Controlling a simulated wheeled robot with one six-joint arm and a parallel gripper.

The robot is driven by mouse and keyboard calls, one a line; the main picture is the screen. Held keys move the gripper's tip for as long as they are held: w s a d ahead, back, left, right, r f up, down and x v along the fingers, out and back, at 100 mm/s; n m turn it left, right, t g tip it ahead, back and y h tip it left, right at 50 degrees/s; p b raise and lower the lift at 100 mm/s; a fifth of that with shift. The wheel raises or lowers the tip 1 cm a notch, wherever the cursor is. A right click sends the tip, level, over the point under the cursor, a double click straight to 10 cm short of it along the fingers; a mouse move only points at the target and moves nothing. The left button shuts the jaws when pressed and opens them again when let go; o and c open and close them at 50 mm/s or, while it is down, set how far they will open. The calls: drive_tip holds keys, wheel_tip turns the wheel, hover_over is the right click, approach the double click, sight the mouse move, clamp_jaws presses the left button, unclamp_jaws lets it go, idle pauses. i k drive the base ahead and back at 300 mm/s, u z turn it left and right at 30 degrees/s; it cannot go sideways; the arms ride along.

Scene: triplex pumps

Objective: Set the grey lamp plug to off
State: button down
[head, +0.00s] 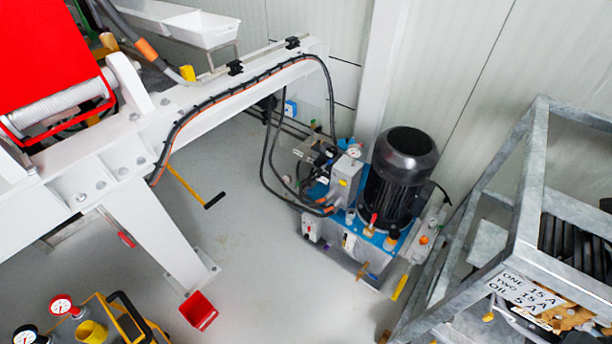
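I cannot make out a grey lamp plug in the head view. My gripper is not in view. A small grey box (346,172) with a few small coloured parts sits on the hydraulic unit beside the black motor (396,178), but I cannot tell whether it has to do with a lamp. A label (524,290) on the metal frame at the right reads "ONE 15 A, TWO 15 A, OIL 5 A". Several cables and parts below the label are partly hidden and too small to tell apart.
A white steel beam (215,95) with a black cable run crosses the upper left. A galvanised frame (530,190) stands at the right. Grey floor (262,285) is clear in the middle.

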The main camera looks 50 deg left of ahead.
sight(324, 144)
drive_tip(key=u, duration=1.7)
